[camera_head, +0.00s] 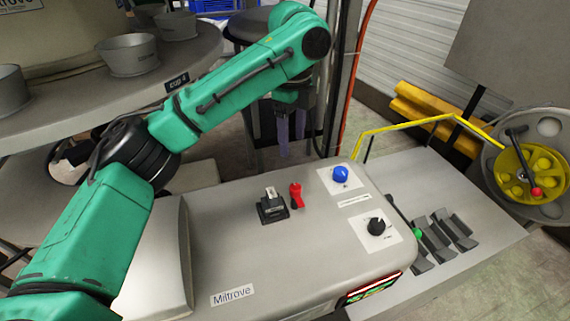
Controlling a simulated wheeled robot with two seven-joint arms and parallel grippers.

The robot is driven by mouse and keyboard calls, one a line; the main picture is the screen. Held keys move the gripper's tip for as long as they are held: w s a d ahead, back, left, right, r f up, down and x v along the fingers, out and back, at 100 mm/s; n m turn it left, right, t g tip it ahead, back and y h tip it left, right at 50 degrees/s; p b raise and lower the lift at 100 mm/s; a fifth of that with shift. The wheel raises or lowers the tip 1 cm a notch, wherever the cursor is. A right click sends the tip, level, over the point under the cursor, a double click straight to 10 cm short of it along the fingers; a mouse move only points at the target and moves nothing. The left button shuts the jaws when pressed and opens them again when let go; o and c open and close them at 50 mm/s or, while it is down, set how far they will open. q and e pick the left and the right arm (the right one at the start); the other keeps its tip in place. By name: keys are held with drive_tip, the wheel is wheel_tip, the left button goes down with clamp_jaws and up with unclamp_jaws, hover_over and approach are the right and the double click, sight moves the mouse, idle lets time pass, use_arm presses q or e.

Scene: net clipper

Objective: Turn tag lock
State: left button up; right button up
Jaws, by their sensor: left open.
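A grey machine top labelled Miltrove (235,235) carries the controls. On it stand a small black block with a grey upright piece (272,206) and, just right of it, a red upright handle (296,195). No label marks either as the tag lock, so I cannot tell which it is. A blue button (340,175) and a black knob (376,226) sit on white plates to the right. My left gripper (291,138) points down, open with nothing visible between its fingers, beyond the panel's back edge and apart from the red handle. My right gripper is not in view.
A round grey table (180,85) with several metal cups is at the upper left. A yellow rail (400,127) and a yellow wheel (528,172) are at the right. Black clips (440,238) sit on the lower grey shelf. My green left arm crosses the left side.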

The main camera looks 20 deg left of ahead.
use_arm(q)
drive_tip(key=f, duration=0.1)
drive_tip(key=s+d+f, duration=0.1)
drive_tip(key=f, duration=0.1)
drive_tip(key=s+f, duration=0.1)
drive_tip(key=shift+s+d+f, duration=0.2)
drive_tip(key=shift+d+f, duration=0.1)
drive_tip(key=shift+d, duration=0.1)
drive_tip(key=p, duration=0.1)
hover_over(295, 186)
drive_tip(key=f, duration=0.4)
drive_tip(key=shift+s+f, duration=0.25)
drive_tip(key=f, duration=0.3)
drive_tip(key=shift+w+a+f, duration=0.15)
drive_tip(key=shift+w+f, duration=0.1)
drive_tip(key=shift+w, duration=0.05)
drive_tip(key=shift+f+p, duration=0.3)
drive_tip(key=shift+s+d+f, duration=0.1)
drive_tip(key=shift+s+d, duration=0.05)
drive_tip(key=shift+d, duration=0.05)
drive_tip(key=c, duration=1)
clamp_jaws()
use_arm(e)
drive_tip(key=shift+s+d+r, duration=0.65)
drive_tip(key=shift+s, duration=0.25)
